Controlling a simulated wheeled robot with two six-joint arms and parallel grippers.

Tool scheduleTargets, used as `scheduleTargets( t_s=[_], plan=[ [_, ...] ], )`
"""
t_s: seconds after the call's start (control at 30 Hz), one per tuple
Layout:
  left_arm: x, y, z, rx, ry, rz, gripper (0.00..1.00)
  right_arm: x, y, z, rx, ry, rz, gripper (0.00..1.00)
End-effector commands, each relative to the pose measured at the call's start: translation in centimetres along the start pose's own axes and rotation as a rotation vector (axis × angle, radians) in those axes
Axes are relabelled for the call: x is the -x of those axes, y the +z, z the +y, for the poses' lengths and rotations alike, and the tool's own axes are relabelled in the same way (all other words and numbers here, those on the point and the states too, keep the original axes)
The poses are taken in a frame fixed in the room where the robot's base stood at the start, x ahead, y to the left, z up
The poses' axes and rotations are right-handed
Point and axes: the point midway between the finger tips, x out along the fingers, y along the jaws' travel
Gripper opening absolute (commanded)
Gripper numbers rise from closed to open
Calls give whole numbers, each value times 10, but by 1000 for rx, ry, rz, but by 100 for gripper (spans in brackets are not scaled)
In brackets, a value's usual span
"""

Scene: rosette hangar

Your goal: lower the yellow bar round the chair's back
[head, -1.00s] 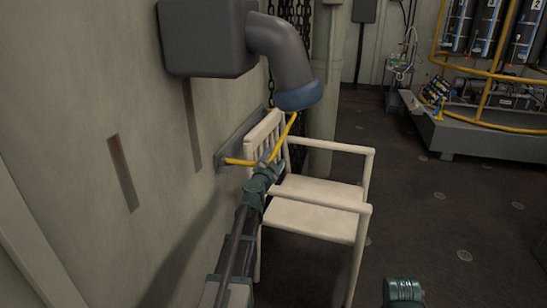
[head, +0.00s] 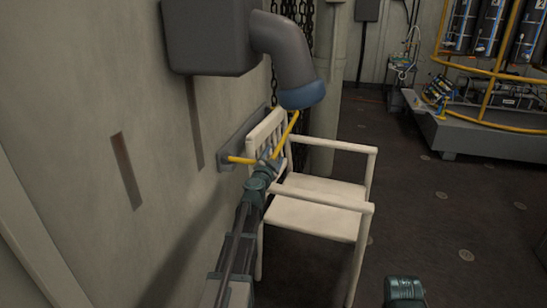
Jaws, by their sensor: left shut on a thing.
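The white chair (head: 316,216) stands against the wall at the middle of the head view, its slatted back close to the wall. The yellow bar (head: 284,135) shows as a slanting length in front of the chair's back, with another short yellow length by the grey wall plate (head: 228,158). My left gripper (head: 268,166) is shut on the yellow bar at the chair's back, and hides part of both. My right gripper (head: 404,290) shows only partly at the bottom edge, far from the chair; its fingers cannot be made out.
A grey wall box with a bent duct (head: 288,55) and blue rim hangs just above the chair's back. A dark chain (head: 305,30) and a pale pipe (head: 325,90) stand behind the chair. The floor to the right is clear up to a grey platform (head: 480,135).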

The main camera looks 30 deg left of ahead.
Motion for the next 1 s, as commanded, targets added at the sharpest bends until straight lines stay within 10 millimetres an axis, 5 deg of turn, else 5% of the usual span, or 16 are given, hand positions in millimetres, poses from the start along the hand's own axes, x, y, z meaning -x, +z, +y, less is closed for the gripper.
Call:
scheduleTargets(
  t_s=[0.37,1.0],
  plan=[
    [18,-1,1,1,1,1,55,0,0,0,0,0,0,0],
    [138,0,-1,0,-3,-1,55,0,0,0,0,0,0,0]
  ],
)
